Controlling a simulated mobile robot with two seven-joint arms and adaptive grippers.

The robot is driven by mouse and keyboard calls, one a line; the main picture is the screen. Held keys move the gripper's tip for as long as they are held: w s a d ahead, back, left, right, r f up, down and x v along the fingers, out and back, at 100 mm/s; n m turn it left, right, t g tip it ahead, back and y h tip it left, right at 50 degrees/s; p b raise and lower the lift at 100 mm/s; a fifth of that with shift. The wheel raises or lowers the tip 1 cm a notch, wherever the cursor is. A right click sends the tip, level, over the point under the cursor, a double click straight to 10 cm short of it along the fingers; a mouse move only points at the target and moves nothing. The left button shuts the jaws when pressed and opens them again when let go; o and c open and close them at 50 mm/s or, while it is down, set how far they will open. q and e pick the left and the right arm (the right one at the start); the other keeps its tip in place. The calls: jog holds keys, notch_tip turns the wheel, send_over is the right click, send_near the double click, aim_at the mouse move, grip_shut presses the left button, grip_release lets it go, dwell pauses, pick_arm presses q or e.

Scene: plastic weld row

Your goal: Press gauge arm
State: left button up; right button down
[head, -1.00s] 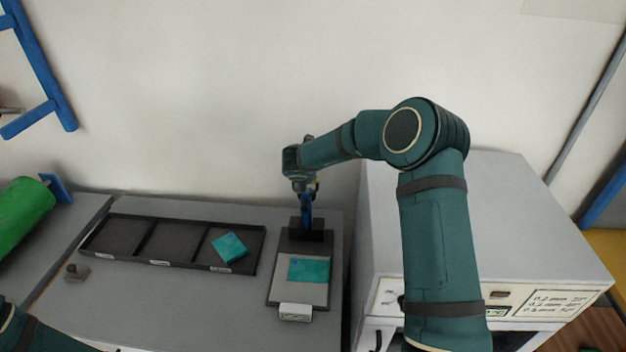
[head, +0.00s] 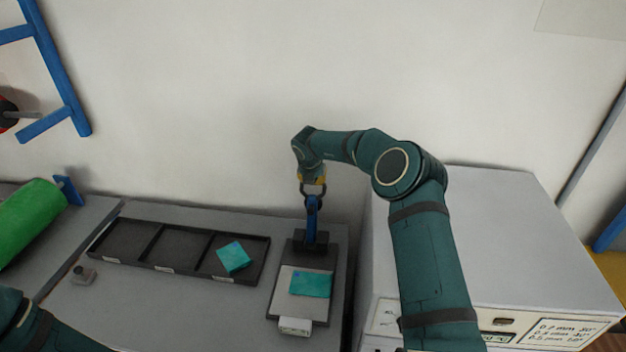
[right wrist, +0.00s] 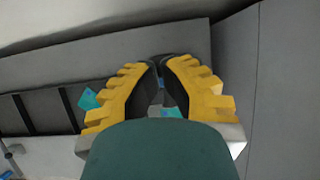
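The gauge has a dark base (head: 270,306) on the bench, with a white front block (head: 295,326) and a dark post (head: 311,243) at its back. Its blue arm (head: 312,212) stands upright from the post. A teal piece (head: 310,284) lies on the gauge's pale plate. My right gripper (head: 313,196) points down right at the top of the blue arm; I cannot tell whether they touch. Its yellow-backed fingers come together at the dark tips in the right wrist view (right wrist: 160,60). My left gripper is out of view; only part of that arm shows at lower left.
A black tray (head: 145,262) with three compartments lies left of the gauge; a second teal piece (head: 233,257) rests in its right compartment. A large grey machine (head: 500,230) stands at right. A green cylinder (head: 32,222) lies at far left.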

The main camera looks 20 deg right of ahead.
dwell(0.4)
jog(key=shift+s+a+r, duration=0.1)
jog(key=shift+r, duration=0.35)
jog(key=v, duration=1.1)
jog(key=shift+s+f, duration=0.1)
jog(key=shift+s, duration=0.05)
